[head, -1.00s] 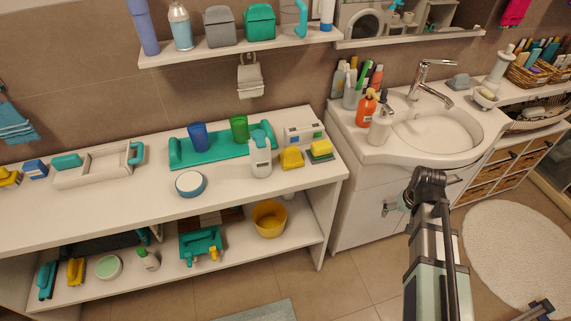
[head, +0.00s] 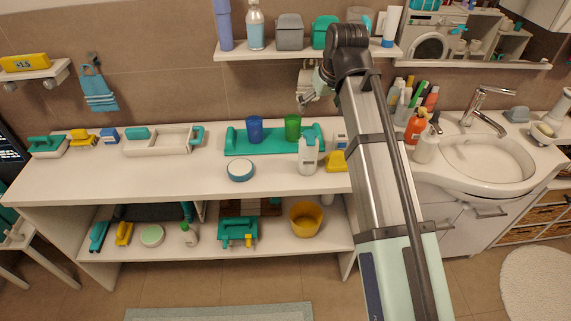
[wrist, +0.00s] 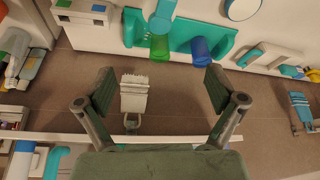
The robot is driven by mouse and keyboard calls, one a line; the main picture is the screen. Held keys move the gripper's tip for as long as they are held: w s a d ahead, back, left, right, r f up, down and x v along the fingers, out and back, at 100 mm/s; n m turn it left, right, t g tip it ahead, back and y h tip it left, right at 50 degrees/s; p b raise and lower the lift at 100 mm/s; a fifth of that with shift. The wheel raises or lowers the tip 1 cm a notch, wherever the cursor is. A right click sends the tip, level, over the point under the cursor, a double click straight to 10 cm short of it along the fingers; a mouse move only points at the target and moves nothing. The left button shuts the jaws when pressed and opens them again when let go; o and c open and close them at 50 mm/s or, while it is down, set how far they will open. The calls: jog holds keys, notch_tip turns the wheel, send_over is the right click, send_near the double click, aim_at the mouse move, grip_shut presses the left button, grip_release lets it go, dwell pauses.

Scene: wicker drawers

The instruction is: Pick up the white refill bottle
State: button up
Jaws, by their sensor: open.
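A white bottle (head: 308,156) stands upright on the counter, in front of the teal tray and the green cup (head: 292,127); it looks like the refill bottle. I cannot pick it out clearly in the wrist view. A white pump dispenser (head: 426,146) stands by the sink. My gripper (wrist: 158,80) is open and empty, its two fingers spread wide. In the head view it is high near the wall, above and behind the bottle, partly hidden by my arm. In the wrist view a hanging white brush (wrist: 134,93) shows between the fingers, farther off.
A blue cup (head: 254,129) stands beside the green cup, and a round blue-and-white container (head: 240,171) lies in front. A yellow item (head: 336,161) is right of the bottle. A wall shelf (head: 270,50) with several containers is above. The counter's front left is clear.

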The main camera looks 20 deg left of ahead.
aim_at(310, 133)
jog(key=p+x, duration=0.1)
jog(key=x, duration=0.3)
jog(key=p+x, duration=0.1)
jog(key=x, duration=0.3)
jog(key=p+x, duration=0.1)
jog(key=x, duration=0.3)
jog(key=shift+d, duration=0.4)
jog(key=shift+s+p+x, duration=0.2)
jog(key=shift+p+x, duration=0.45)
jog(key=shift+x, duration=0.7)
jog(key=shift+s+p+x, duration=0.15)
jog(key=shift+p+x, duration=0.45)
jog(key=shift+x, duration=0.75)
jog(key=shift+a, duration=0.1)
grip_shut()
